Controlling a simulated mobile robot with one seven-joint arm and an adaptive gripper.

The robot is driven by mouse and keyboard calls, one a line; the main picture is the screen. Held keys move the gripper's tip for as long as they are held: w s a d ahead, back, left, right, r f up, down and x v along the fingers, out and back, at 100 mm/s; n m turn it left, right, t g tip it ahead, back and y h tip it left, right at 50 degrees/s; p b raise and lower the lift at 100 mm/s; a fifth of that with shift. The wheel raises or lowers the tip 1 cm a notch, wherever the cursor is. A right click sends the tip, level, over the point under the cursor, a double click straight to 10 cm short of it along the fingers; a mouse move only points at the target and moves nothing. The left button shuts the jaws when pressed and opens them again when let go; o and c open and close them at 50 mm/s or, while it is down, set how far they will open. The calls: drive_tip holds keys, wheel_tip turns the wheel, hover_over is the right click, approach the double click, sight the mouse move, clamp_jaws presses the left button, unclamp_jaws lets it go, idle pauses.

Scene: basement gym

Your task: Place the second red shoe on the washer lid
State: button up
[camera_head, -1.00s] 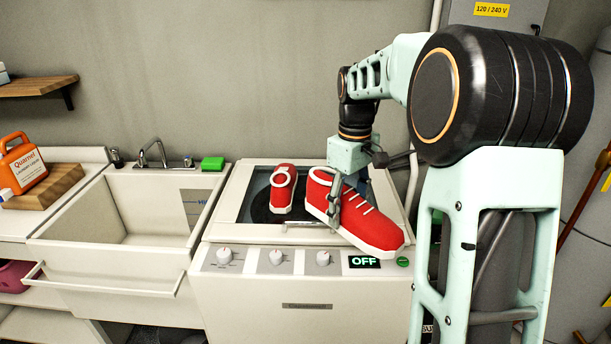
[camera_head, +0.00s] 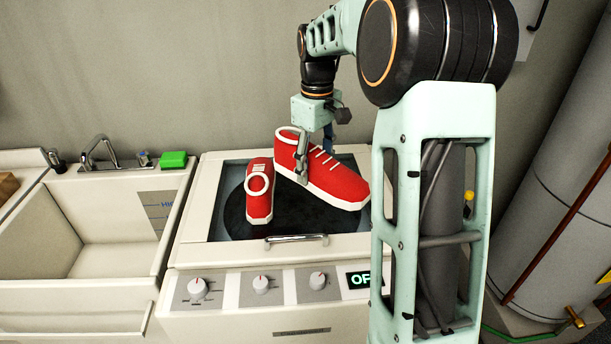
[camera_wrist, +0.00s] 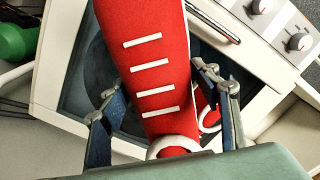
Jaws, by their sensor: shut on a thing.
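My gripper (camera_head: 302,160) is shut on a red shoe (camera_head: 336,180) with white laces and a white sole. In the head view it holds this shoe above the right part of the washer lid (camera_head: 228,182), toe pointing right and down. In the wrist view the held shoe (camera_wrist: 150,60) lies between the two fingers. Another red shoe (camera_head: 259,200) rests on the left part of the dark lid window, just left of the held shoe. I cannot tell whether the held shoe touches the lid.
A lid handle (camera_head: 297,239) and several knobs (camera_head: 261,284) line the washer's front. A white sink (camera_head: 100,225) with a tap (camera_head: 98,152) and a green sponge (camera_head: 173,160) stands to the left. A large grey tank (camera_head: 545,180) is at the right.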

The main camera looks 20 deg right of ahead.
drive_tip(key=w+d+f+p, duration=0.1)
drive_tip(key=w+f, duration=0.1)
drive_tip(key=w, duration=0.1)
drive_tip(key=w+d+f+p, duration=0.1)
drive_tip(key=w+d+f, duration=0.1)
drive_tip(key=w+f, duration=0.1)
drive_tip(key=w+d+f+p, duration=0.1)
drive_tip(key=w+d+f, duration=0.1)
drive_tip(key=w+f, duration=0.1)
drive_tip(key=shift+w, duration=0.65)
drive_tip(key=shift+w+d+f, duration=0.15)
drive_tip(key=shift+w+f, duration=0.15)
drive_tip(key=shift+f, duration=0.25)
drive_tip(key=shift+f+p, duration=0.3)
drive_tip(key=shift+f, duration=1.25)
drive_tip(key=shift+f, duration=0.2)
drive_tip(key=o, duration=1.4)
